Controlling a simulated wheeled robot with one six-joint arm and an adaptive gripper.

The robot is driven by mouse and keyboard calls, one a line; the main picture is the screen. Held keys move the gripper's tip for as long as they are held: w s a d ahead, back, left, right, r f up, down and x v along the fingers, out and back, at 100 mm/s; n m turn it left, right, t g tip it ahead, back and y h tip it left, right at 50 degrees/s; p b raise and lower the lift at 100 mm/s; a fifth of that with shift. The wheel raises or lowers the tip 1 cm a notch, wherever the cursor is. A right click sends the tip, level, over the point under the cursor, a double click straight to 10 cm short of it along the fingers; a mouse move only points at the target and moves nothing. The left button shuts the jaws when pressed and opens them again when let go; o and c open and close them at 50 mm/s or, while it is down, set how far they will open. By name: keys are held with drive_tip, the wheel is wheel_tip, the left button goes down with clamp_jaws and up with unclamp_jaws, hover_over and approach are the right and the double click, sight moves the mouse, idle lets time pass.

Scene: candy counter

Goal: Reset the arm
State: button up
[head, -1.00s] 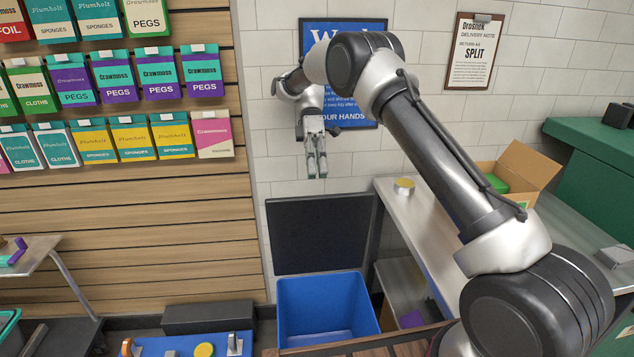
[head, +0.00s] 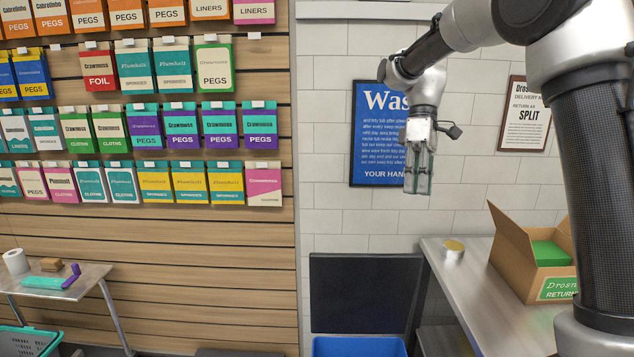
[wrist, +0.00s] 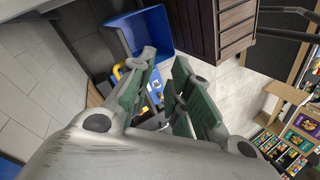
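My gripper (head: 417,182) hangs in the air with its fingers pointing down, in front of the tiled wall and the blue hand-washing sign (head: 378,135). In the wrist view my gripper (wrist: 164,80) has its green-padded fingers apart, with nothing between them. My arm reaches in from the upper right of the head view, bent at the elbow. It touches nothing that I can see.
A blue bin (head: 360,347) stands below. Hanging packs fill the slatted wall (head: 150,240) at left, above a small table (head: 85,280).

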drive_tip(key=s+d+r+m+t, duration=0.2)
drive_tip(key=s+d+m, duration=0.15)
drive_tip(key=s, duration=0.35)
drive_tip(key=s+d+r+m+t, duration=0.2)
drive_tip(key=s+d+t, duration=0.1)
drive_tip(key=s+d, duration=0.25)
drive_tip(key=s+d+f+m+t, duration=0.2)
drive_tip(key=s, duration=0.4)
drive_tip(key=s+d+f+m+t+h, duration=0.1)
drive_tip(key=s+d+f+m+t, duration=0.1)
drive_tip(key=s, duration=0.4)
drive_tip(key=shift+d+m, duration=0.3)
drive_tip(key=shift+m, duration=0.35)
drive_tip(key=shift+f, duration=0.1)
